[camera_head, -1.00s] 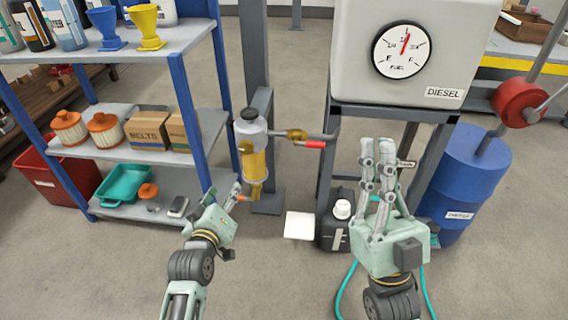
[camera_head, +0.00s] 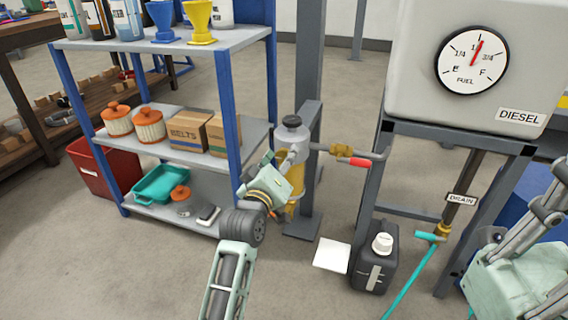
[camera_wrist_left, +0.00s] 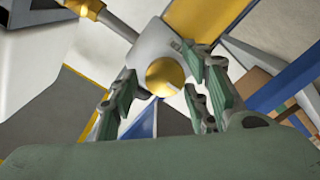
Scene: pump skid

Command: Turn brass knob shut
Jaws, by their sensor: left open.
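In the left wrist view, the round brass knob (camera_wrist_left: 165,77) sits on a grey filter head (camera_wrist_left: 150,45), between the spread fingers of my left gripper (camera_wrist_left: 160,98). I cannot tell whether the fingers touch it. The amber filter bowl (camera_head: 294,207) shows partly behind the gripper. My right gripper (camera_head: 545,215) is at the right edge, partly cut off, away from the filter.
A brass valve (camera_head: 342,150) with a red handle (camera_head: 360,162) is on the pipe right of the filter. A blue shelf (camera_head: 228,100) stands close left. A grey post (camera_head: 311,95) is behind. A dark jug (camera_head: 375,262) and white pad (camera_head: 331,255) are on the floor.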

